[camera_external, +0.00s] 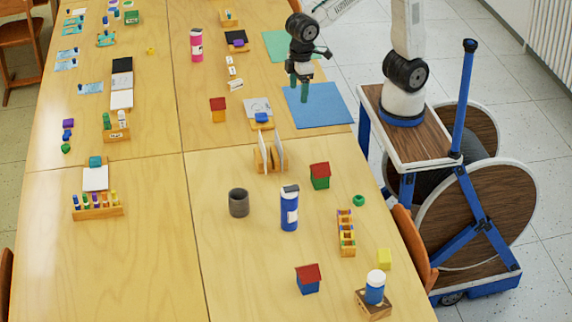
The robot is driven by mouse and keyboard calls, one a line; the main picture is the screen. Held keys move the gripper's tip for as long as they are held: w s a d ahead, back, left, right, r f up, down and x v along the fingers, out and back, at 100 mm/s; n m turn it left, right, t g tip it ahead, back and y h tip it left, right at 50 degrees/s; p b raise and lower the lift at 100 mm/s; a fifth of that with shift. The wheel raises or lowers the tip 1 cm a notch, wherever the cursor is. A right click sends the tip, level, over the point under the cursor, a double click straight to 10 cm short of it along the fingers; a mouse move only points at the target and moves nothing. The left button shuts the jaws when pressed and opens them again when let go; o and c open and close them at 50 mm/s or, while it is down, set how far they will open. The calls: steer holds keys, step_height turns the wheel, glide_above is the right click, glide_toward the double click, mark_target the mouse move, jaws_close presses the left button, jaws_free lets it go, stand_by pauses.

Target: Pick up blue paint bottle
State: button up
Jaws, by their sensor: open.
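A blue paint bottle (289,212) with a dark cap and a pale label stands upright on the table, right of a dark grey cup (238,203). My gripper (298,92) is at the far right part of the table, over or near a blue mat (325,108). Its green fingers point down, apart and with nothing seen between them. It is well away from the bottle, farther back in the view. Whether the fingertips touch the mat cannot be told.
A wooden rack with upright panels (258,160) stands between my gripper and the bottle. A red-roofed green house (319,176) is right of the bottle. A blue jar with a white lid (375,292) stands on a wooden block near the front. The table's front left is clear.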

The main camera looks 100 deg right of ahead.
mark_target(288, 189)
steer(key=shift+n+g, duration=0.3)
steer(key=shift+n, duration=0.4)
steer(key=w+a+f, duration=0.2)
steer(key=a+f, duration=0.3)
steer(key=a, duration=0.2)
steer(key=w+a+f, duration=0.3)
steer(key=a+f, duration=0.2)
steer(key=a, duration=0.3)
steer(key=w+a+f, duration=0.3)
steer(key=a+f, duration=0.3)
steer(key=a, duration=0.1)
steer(key=shift+w+a, duration=0.1)
steer(key=shift+a, duration=0.2)
steer(key=shift+a+f, duration=0.2)
steer(key=shift+f, duration=0.45)
steer(key=shift+a+f, duration=0.2)
steer(key=shift+f, duration=0.4)
steer(key=f, duration=0.6)
steer(key=shift+s+d, duration=0.1)
steer(key=shift+s, duration=0.15)
steer(key=shift+r, duration=0.1)
steer(key=c, duration=1.3)
steer(key=shift+c, duration=0.2)
